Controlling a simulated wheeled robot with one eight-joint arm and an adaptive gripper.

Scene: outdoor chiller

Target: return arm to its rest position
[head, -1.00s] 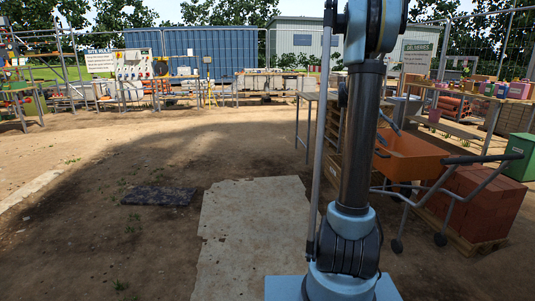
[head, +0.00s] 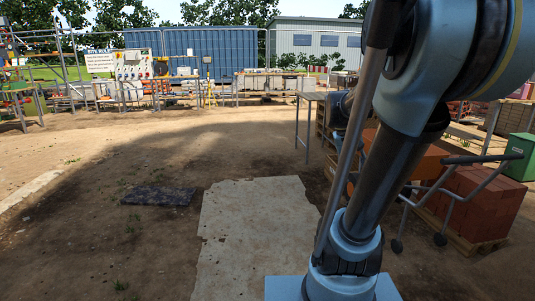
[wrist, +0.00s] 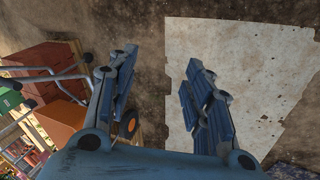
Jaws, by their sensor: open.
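My gripper (wrist: 160,95) shows in the wrist view with its two blue fingers spread wide apart. Nothing is between them. It points down over brown dirt and a pale concrete slab (wrist: 235,65). In the head view my arm rises from its base at the lower right and leans to the right, with a large joint close to the camera. My gripper is not visible in the head view.
The slab (head: 255,230) and a dark mat (head: 158,196) lie on open dirt. Red bricks (head: 475,205) on a pallet, an orange wheelbarrow (head: 415,160) and a green box (head: 522,157) stand right. A table (head: 308,98) stands behind my arm. Fencing and a control panel (head: 133,65) are far back.

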